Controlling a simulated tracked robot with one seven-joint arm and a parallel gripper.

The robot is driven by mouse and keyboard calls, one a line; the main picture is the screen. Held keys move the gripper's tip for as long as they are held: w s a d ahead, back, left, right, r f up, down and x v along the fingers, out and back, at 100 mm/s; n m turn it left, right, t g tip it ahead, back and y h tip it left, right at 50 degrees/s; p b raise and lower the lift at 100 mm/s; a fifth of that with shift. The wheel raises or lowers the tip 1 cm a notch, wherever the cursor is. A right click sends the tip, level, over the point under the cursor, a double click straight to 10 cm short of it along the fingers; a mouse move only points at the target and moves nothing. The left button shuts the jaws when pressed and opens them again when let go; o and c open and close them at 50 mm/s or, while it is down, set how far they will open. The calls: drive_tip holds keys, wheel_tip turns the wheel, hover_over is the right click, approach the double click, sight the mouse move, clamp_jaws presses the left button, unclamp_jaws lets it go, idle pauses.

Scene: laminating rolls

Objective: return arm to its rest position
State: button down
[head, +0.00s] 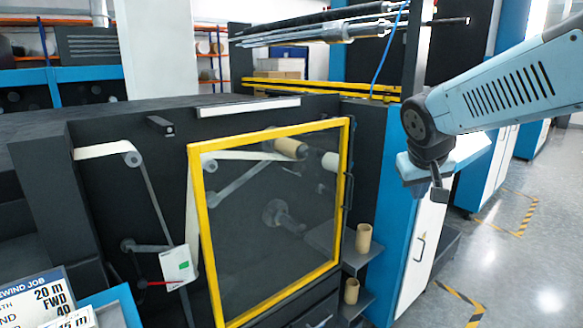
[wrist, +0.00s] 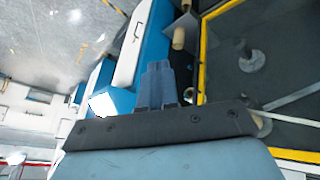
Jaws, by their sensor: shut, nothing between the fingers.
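My arm, pale blue-grey, reaches in from the right edge of the head view. My gripper (head: 438,192) hangs at its end, in front of the blue and white cabinet (head: 420,240) and right of the yellow-framed guard door. In the wrist view my gripper (wrist: 158,70) shows as two blue-grey fingers close together. It is shut and holds nothing. It touches nothing that I can make out.
The machine's yellow-framed guard door (head: 195,230) is shut. Cardboard cores (head: 363,240) stand on small shelves beside it. A sign (head: 38,300) is at lower left. Grey floor (head: 500,270) with yellow-black tape is open at right.

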drive_tip(key=s+a+y, duration=0.2)
drive_tip(key=s+a, duration=0.1)
drive_tip(key=s, duration=1)
drive_tip(key=shift+s+y, duration=0.4)
drive_tip(key=shift+a, duration=0.1)
